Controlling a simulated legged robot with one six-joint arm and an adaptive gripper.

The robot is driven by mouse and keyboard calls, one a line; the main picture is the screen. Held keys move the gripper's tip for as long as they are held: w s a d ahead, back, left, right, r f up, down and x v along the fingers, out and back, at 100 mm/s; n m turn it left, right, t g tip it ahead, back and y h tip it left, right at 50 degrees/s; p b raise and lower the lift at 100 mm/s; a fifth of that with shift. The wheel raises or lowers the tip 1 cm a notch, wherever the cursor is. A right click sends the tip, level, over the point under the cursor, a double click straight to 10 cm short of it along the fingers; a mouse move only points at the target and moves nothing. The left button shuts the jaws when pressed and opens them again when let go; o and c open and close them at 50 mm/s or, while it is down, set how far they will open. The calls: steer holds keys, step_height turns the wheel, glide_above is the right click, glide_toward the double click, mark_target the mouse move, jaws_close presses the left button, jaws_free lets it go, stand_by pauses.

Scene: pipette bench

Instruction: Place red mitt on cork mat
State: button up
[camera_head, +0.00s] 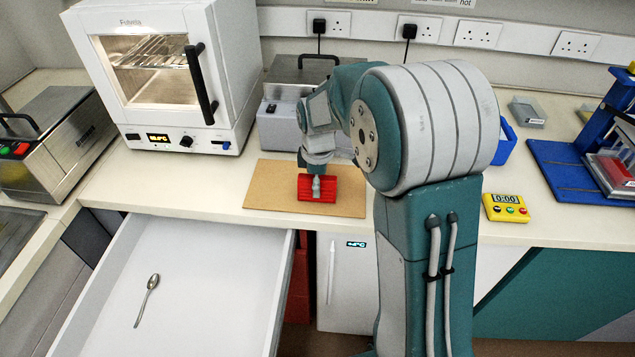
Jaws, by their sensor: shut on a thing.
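The red mitt (331,188) is a small ribbed red piece over the front middle of the cork mat (268,185). The cork mat is a flat tan rectangle on the bench. My gripper (316,190) points down and is shut on the red mitt. The mitt looks at or very near the mat's surface; I cannot tell whether it touches. My arm hides part of the mat's back right side.
An open drawer (205,235) with a spoon (147,300) juts out below the bench. A white oven (225,60) stands behind left, a grey lidded bath (280,128) behind the mat. A yellow timer (506,207) and blue stand (560,170) are right.

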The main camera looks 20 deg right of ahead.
steer(key=o, duration=1.1)
steer(key=shift+o, duration=0.2)
step_height(320, 180, up, 12)
steer(key=shift+s+r, duration=0.1)
steer(key=s+r+m+t, duration=0.1)
steer(key=s+m, duration=0.5)
steer(key=s, duration=0.6)
steer(key=s+a+r+m+t, duration=0.1)
steer(key=s+r+m+t, duration=0.1)
steer(key=s+m+t, duration=0.2)
steer(key=s+m, duration=0.3)
steer(key=s, duration=0.5)
steer(key=shift+r+t, duration=0.25)
steer(key=shift+t, duration=0.05)
